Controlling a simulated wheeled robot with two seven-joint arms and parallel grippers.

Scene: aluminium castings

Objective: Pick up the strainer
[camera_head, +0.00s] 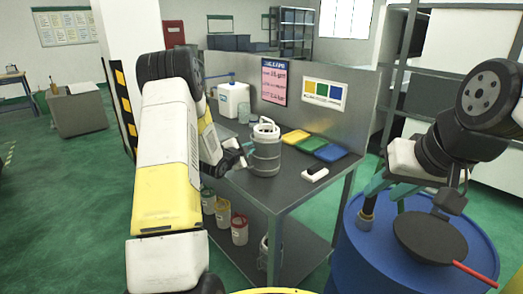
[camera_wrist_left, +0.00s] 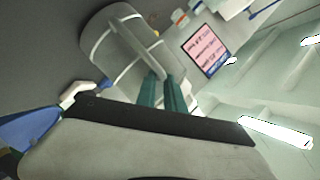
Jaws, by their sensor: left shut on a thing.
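A grey cylindrical pot (camera_head: 265,156) stands on the metal bench with a pale ring-shaped piece (camera_head: 266,129) at its top, which looks like the strainer. My left gripper (camera_head: 240,152) is at the pot's left side. In the left wrist view its teal fingers (camera_wrist_left: 163,92) are close together at the edge of a rounded grey body with pale crossing bars (camera_wrist_left: 122,48), apparently the strainer; the exact contact is hidden. My right gripper (camera_head: 388,196) is over the blue drum, its teal fingers apart and seemingly empty.
The bench (camera_head: 290,191) also holds yellow, green and blue trays (camera_head: 312,144), a white-handled brush (camera_head: 315,174) and a white canister (camera_head: 233,101). A partition stands behind. Several small pots sit on the lower shelf.

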